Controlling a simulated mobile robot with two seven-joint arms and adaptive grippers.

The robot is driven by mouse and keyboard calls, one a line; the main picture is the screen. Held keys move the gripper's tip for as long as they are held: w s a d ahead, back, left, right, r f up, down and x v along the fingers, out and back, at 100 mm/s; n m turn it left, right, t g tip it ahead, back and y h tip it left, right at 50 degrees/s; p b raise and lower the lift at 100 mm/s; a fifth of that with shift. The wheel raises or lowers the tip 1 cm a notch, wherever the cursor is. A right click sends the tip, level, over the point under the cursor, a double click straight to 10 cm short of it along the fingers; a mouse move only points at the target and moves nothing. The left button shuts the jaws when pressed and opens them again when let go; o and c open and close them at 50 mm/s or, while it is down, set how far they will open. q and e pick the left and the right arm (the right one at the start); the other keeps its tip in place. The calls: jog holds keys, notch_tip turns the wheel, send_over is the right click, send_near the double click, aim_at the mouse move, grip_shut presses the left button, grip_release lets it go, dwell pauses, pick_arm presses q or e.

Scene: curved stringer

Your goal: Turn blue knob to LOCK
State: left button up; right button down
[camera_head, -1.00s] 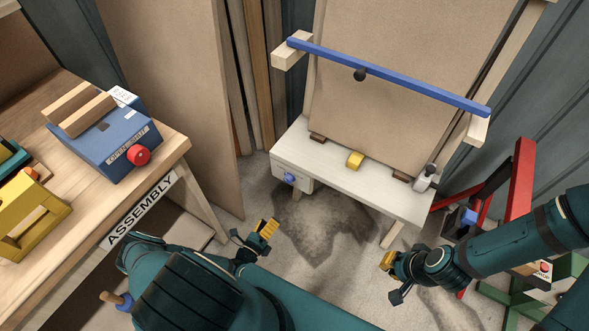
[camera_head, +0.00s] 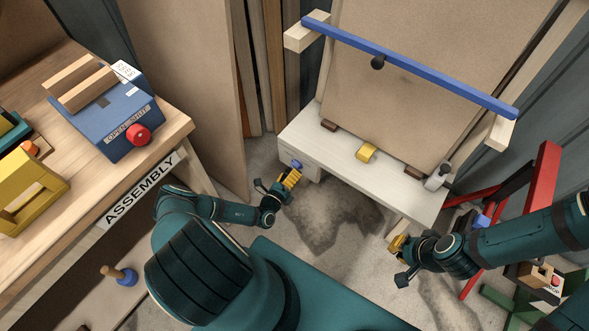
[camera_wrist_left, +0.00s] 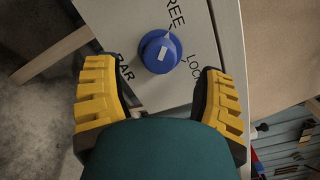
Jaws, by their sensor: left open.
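The blue knob (camera_wrist_left: 160,51) sits on a pale panel (camera_wrist_left: 128,25) in the left wrist view, with the words FREE, BAR and LOCK around it. Its white mark lies roughly toward FREE; LOCK is to its right. My left gripper (camera_wrist_left: 159,100) is open, its yellow fingers on either side and slightly short of the knob, with no visible contact. In the head view the knob (camera_head: 296,165) is partly hidden behind my left gripper (camera_head: 289,180), at the white bench's left end. My right gripper (camera_head: 397,244) hangs near the bench's front right; its opening is unclear.
The white bench (camera_head: 330,155) carries a large board (camera_head: 400,90) behind a blue bar (camera_head: 410,68), and a yellow block (camera_head: 366,152). The ASSEMBLY table (camera_head: 165,160) stands left. A red frame (camera_head: 543,175) stands right. Floor before the bench is clear.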

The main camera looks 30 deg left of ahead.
pick_arm(q)
jog(key=shift+w+a, duration=0.1)
jog(key=shift+w, duration=1.5)
grip_shut()
